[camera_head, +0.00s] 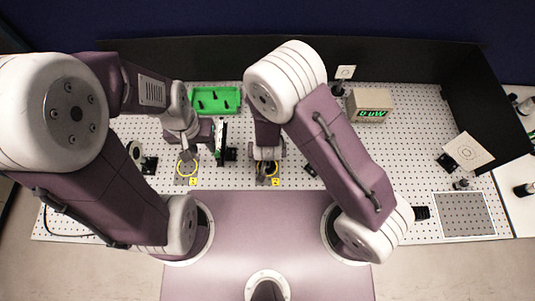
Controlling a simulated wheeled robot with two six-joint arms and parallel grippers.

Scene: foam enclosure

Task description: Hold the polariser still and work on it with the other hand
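My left gripper (218,150) is over the perforated board, left of centre. It is beside a small upright dark and white piece with a green strip (222,132) and a small black mount (231,154). I cannot tell which of these is the polariser, or whether the fingers touch either.
A green tray (229,106) with black pieces lies behind. A box with a green display (371,105) stands at back right. White square cards on posts (345,72) (468,149) stand to the right. Black walls (400,58) bound the board.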

